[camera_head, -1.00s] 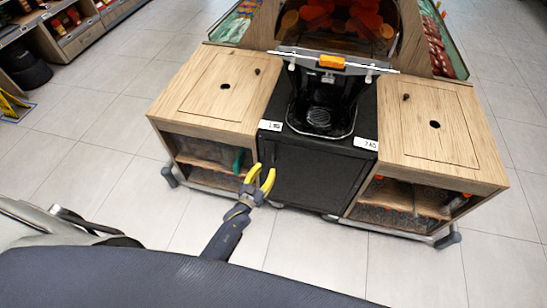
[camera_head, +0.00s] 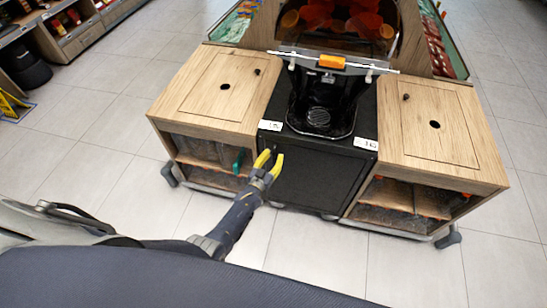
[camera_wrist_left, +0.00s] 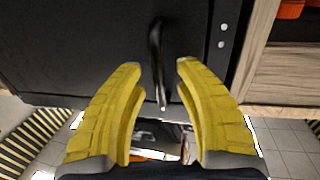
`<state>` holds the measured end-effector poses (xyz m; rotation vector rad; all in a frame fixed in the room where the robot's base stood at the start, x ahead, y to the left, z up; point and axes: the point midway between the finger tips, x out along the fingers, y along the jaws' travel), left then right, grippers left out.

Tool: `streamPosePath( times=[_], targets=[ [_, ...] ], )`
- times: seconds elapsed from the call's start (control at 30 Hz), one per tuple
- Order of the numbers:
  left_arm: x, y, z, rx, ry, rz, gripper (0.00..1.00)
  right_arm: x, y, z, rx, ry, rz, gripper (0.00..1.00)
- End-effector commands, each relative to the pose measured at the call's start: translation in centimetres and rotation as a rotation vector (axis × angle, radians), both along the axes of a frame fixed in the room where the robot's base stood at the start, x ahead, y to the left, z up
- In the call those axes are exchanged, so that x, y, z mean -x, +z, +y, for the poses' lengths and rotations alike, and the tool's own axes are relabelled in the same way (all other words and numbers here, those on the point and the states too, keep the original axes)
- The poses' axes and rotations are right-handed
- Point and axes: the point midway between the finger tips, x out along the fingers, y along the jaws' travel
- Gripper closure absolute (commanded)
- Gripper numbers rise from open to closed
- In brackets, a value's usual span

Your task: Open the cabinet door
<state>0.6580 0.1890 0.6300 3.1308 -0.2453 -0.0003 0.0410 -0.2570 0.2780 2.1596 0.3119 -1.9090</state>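The black cabinet door (camera_head: 318,182) is shut, below the juicer (camera_head: 322,100) in the middle of the stand. My left gripper (camera_head: 271,155) is in front of the door's upper left part, with its yellow fingers apart. In the left wrist view the door (camera_wrist_left: 70,40) fills the upper left, and a dark bar handle (camera_wrist_left: 156,50) stands out from it. The handle lies between the two open fingertips of the left gripper (camera_wrist_left: 160,67), with a gap visible on both sides. Whether the fingers reach past the handle in depth is unclear. My right gripper is not in view.
Wooden cabinets stand on both sides, the left one (camera_head: 218,88) and the right one (camera_head: 436,125), each with an open shelf below. The tiled floor (camera_head: 385,268) in front of the stand is clear.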

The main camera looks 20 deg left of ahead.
Motion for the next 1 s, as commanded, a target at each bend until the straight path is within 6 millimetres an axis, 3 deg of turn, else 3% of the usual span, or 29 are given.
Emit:
streamPosePath(
  times=[0.13,0.43,0.87,1.0],
  targets=[
    [0.0,0.0,0.0,0.0,0.0,0.0,0.66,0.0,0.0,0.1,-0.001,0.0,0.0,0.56],
    [0.0,0.0,0.0,0.0,0.0,0.0,1.0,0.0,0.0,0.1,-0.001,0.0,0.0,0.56],
    [0.1,0.0,-0.1,0.0,-0.001,0.0,1.0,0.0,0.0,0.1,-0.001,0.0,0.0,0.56],
    [0.4,0.0,-1.3,0.001,-0.018,0.001,1.0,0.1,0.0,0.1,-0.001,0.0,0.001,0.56]
  ],
)
